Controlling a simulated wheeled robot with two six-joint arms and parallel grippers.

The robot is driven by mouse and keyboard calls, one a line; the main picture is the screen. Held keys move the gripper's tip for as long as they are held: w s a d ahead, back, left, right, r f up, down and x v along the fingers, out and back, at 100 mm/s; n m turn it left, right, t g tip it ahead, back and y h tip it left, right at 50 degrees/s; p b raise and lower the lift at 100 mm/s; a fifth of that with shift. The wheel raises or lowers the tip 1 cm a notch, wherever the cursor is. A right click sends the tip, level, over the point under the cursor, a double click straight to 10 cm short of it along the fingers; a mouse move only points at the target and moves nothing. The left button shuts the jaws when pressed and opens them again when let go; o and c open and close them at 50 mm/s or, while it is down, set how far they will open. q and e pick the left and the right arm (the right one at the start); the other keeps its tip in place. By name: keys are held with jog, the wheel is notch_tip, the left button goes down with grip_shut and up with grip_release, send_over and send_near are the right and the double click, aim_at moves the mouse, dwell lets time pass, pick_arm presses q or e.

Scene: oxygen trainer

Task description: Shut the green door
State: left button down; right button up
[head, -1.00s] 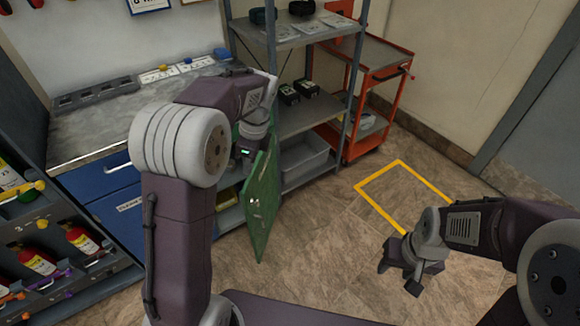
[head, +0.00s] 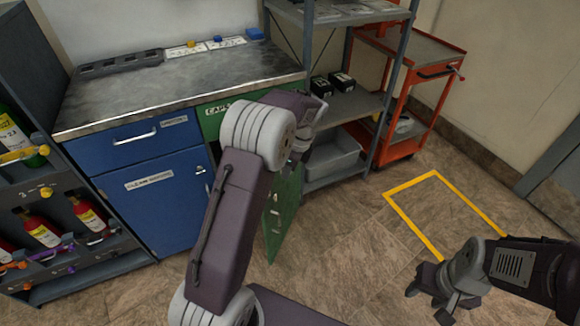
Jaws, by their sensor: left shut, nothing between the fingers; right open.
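The green door (head: 283,213) hangs open below the green drawer front (head: 213,118) of the workbench, swung out toward me. My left arm crosses in front of the cabinet opening and hides much of it. My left gripper (head: 296,160) is at the upper part of the door, shut and with nothing in it. Its fingertips are mostly hidden, so I cannot tell whether it touches the door. My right gripper (head: 432,300) is open and empty over the floor at the lower right, well apart from the door.
A blue cabinet (head: 160,205) stands left of the opening, with a cylinder rack (head: 75,255) at the far left. A grey shelf unit (head: 345,115) and an orange cart (head: 412,70) stand at the right. Bare floor (head: 345,240) and a yellow floor outline (head: 430,245) lie ahead.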

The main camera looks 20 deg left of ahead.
pick_arm(q)
jog(key=a, duration=0.1)
jog(key=a+f, duration=0.1)
jog(key=a, duration=0.1)
jog(key=a+f+b, duration=0.1)
jog(key=shift+a, duration=0.25)
pick_arm(e)
jog(key=shift+f, duration=0.95)
pick_arm(q)
jog(key=shift+s+a+r, duration=0.1)
jog(key=shift+a, duration=0.05)
pick_arm(e)
jog(key=shift+r, duration=0.15)
